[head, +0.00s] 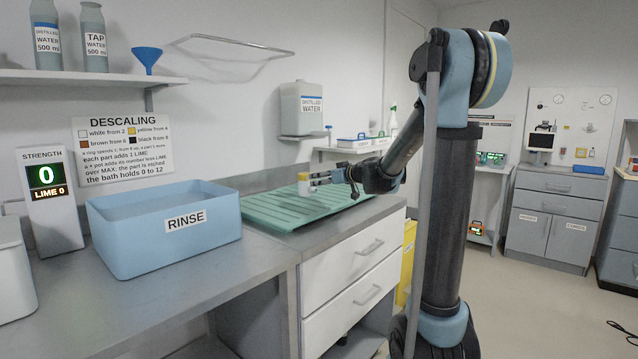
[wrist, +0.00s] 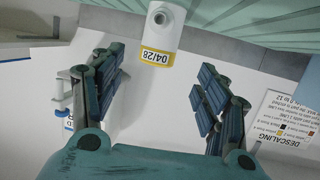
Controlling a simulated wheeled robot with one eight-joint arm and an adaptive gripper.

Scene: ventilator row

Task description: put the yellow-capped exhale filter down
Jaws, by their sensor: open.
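The exhale filter (head: 304,186) is a small white cylinder with a yellow cap. It stands upright on the green ribbed draining mat (head: 268,213), near its back right part. In the wrist view, which is upside down, the filter (wrist: 162,28) shows at the top with a "04/28" label on its yellow band. My gripper (head: 318,178) is level with the filter, just to its right in the head view. Its fingers (wrist: 162,60) are spread wide, and the filter is beyond the fingertips, clear of both. Whether its base is fully on the mat is hard to see.
A blue rinse tub (head: 165,225) stands left of the mat. A strength display (head: 50,200) reads 0, LIME 0. A distilled water canister (head: 302,108) sits on a wall shelf behind. The mat is otherwise clear.

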